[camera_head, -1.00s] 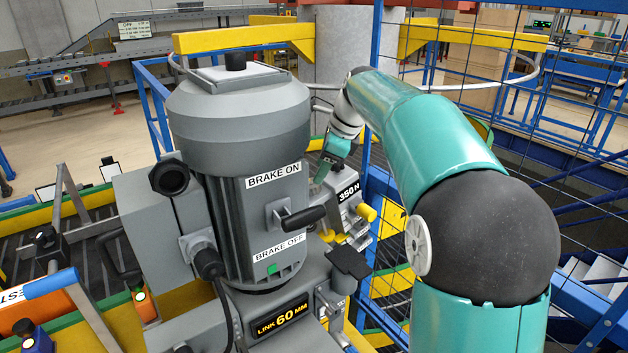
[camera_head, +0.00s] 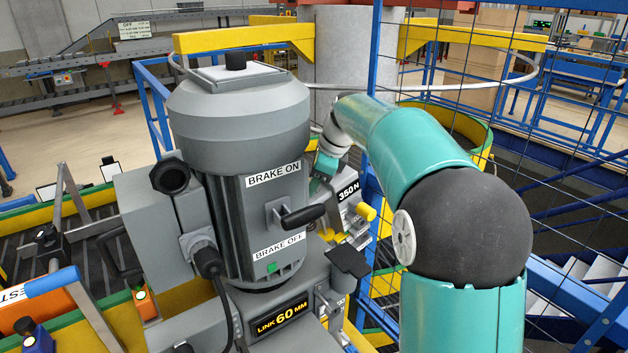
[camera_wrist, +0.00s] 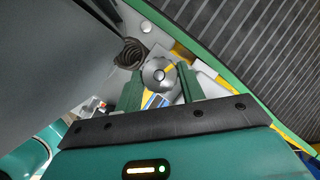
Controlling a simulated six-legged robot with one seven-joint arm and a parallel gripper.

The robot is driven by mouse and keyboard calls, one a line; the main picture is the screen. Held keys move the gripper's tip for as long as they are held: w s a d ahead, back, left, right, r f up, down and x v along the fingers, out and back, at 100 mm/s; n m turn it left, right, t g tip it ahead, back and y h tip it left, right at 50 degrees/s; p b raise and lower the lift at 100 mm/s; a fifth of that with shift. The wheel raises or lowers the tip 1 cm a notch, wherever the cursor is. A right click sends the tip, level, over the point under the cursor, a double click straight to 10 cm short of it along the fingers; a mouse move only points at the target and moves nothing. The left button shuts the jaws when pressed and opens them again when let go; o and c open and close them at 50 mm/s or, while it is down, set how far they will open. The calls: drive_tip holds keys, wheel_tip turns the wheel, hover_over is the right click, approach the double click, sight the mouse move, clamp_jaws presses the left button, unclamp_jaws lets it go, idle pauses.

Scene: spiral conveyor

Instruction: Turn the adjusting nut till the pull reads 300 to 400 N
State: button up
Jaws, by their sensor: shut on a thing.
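The adjusting nut (camera_wrist: 155,82) appears in the wrist view as a round grey metal part with a dark centre, between the two green fingers. My gripper (camera_wrist: 159,70) is shut on it, with a finger on either side. In the head view my gripper (camera_head: 323,170) is at the right edge of the grey motor (camera_head: 240,110), which hides its fingertips and the nut. The pull display (camera_head: 349,191) just right of it reads 350 N. A second display (camera_head: 282,315) on the motor base reads LINK 60 MM.
A black brake lever (camera_head: 302,216) sticks out between the BRAKE ON and BRAKE OFF labels. A yellow knob (camera_head: 366,211) is beside the pull display. Blue-framed wire mesh (camera_head: 465,130) stands behind my arm. In the wrist view, a ribbed dark conveyor belt (camera_wrist: 255,50) lies at the upper right.

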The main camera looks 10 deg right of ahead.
drive_tip(key=shift+n, duration=0.3)
drive_tip(key=n+g, duration=0.1)
drive_tip(key=n, duration=0.1)
drive_tip(key=n+g, duration=0.1)
drive_tip(key=n, duration=0.1)
drive_tip(key=shift+w+g, duration=0.3)
drive_tip(key=shift+g, duration=0.1)
drive_tip(key=n+g, duration=0.1)
drive_tip(key=n, duration=0.1)
drive_tip(key=n+g, duration=0.2)
drive_tip(key=n, duration=0.1)
drive_tip(key=shift+w+h, duration=0.15)
drive_tip(key=shift+h, duration=0.15)
drive_tip(key=shift+n, duration=0.3)
drive_tip(key=o, duration=0.7)
drive_tip(key=shift+r, duration=0.1)
